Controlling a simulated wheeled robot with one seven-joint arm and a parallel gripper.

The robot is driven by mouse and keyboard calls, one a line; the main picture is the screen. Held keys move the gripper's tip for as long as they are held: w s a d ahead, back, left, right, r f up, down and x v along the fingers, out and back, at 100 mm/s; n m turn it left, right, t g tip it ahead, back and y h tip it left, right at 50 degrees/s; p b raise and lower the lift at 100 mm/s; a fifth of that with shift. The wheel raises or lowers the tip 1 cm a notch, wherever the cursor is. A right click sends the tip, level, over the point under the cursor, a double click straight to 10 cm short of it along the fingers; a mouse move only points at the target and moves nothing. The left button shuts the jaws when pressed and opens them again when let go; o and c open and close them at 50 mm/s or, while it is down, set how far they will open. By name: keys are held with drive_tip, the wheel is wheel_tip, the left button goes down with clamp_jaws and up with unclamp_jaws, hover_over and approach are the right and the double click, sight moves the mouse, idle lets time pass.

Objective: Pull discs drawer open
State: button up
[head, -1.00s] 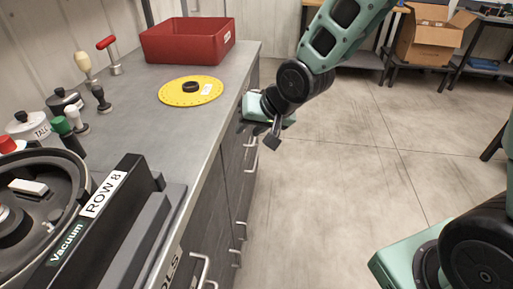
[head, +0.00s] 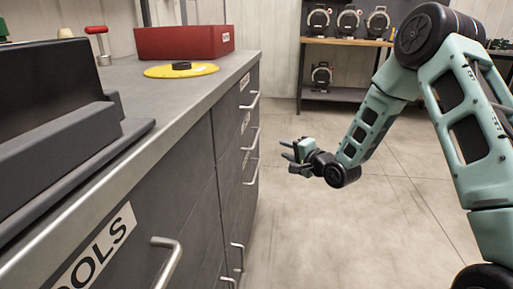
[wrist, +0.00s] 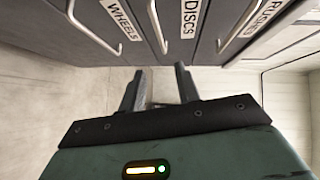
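The discs drawer (wrist: 184,47) is the middle of three stacked drawers in the wrist view, with a white DISCS label (wrist: 190,18) and a bar handle (wrist: 155,25). It looks shut, flush with its neighbours. In the head view its handle (head: 253,140) is the middle one on the far cabinet front; the label there is too small to read. My gripper (head: 285,150) is out over the floor, to the right of the handles and apart from them. Its two fingers point toward the drawer fronts. In the wrist view the gripper (wrist: 160,78) is open and empty.
The WHEELS handle (wrist: 95,35) and another drawer's handle (wrist: 240,28) flank the discs handle. A TOOLS drawer handle (head: 167,262) juts out nearer. A red bin (head: 185,42) and yellow disc (head: 180,70) sit on the counter. The floor right of the cabinet is clear.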

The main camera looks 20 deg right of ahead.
sight(257, 136)
drive_tip(key=b+x, duration=0.4)
drive_tip(key=x, duration=1.3)
drive_tip(key=shift+w, duration=0.1)
drive_tip(key=shift+c, duration=0.3)
clamp_jaws()
